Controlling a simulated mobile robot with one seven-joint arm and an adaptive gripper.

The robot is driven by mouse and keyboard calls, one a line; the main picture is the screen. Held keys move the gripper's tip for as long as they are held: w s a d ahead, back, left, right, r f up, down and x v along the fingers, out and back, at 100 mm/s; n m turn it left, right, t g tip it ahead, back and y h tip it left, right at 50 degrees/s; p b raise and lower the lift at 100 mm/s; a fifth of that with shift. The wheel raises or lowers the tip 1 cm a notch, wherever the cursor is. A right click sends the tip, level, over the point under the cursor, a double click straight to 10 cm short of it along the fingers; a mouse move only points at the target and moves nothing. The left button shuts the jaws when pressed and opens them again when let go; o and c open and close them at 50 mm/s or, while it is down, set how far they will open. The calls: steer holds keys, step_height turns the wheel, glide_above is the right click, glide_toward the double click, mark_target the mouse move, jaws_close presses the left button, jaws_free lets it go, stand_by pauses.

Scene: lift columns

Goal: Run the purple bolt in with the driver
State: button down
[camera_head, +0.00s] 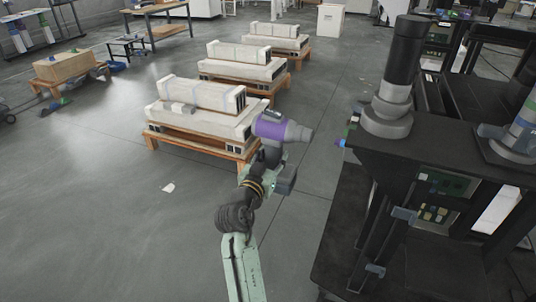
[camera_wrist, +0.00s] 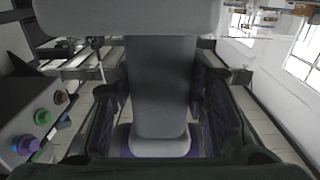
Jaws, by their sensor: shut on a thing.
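My gripper (camera_head: 270,155) is shut on the driver (camera_head: 270,127), a purple and grey tool held above the floor left of the black column stand. Its grey nose points right, towards the stand's side, and looks apart from it. In the wrist view the grey driver body (camera_wrist: 160,85) fills the middle between my gripper's fingers (camera_wrist: 160,125). The purple bolt (camera_wrist: 26,146) is lowest in a row on a dark panel at the left of the wrist view. In the head view it looks blue-violet (camera_head: 341,143), at the stand's near upper corner. The driver's tip is hidden in the wrist view.
A green bolt (camera_wrist: 42,117) and a brown-orange bolt (camera_wrist: 60,97) sit beside the purple one. The black stand (camera_head: 350,220) carries a grey lift column (camera_head: 398,75). Pallets with pale columns (camera_head: 195,125) stand behind my arm. The floor at left is mostly clear.

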steer(key=d, duration=0.1)
steer(key=d+p, duration=0.1)
steer(key=s+d, duration=0.1)
steer(key=shift+s+d+r+p, duration=0.1)
steer(key=shift+d+r+p, duration=0.15)
steer(key=shift+d+p, duration=0.1)
steer(key=shift+s+d, duration=0.3)
steer(key=shift+d, duration=0.5)
steer(key=shift+s+d, duration=0.2)
steer(key=shift+d, duration=0.5)
steer(key=shift+s+d, duration=0.2)
steer(key=shift+d, duration=0.45)
stand_by(3.4)
steer(key=shift+a, duration=0.1)
steer(key=shift+w+a+b, duration=0.25)
steer(key=shift+a+b, duration=0.2)
steer(key=shift+a, duration=0.35)
steer(key=shift+w+a+b, duration=0.3)
steer(key=shift+a+b, duration=0.1)
steer(key=shift+a, duration=0.4)
steer(key=shift+w+a+b, duration=0.25)
steer(key=shift+a+b, duration=0.2)
steer(key=shift+a, duration=0.35)
steer(key=shift+a, duration=0.1)
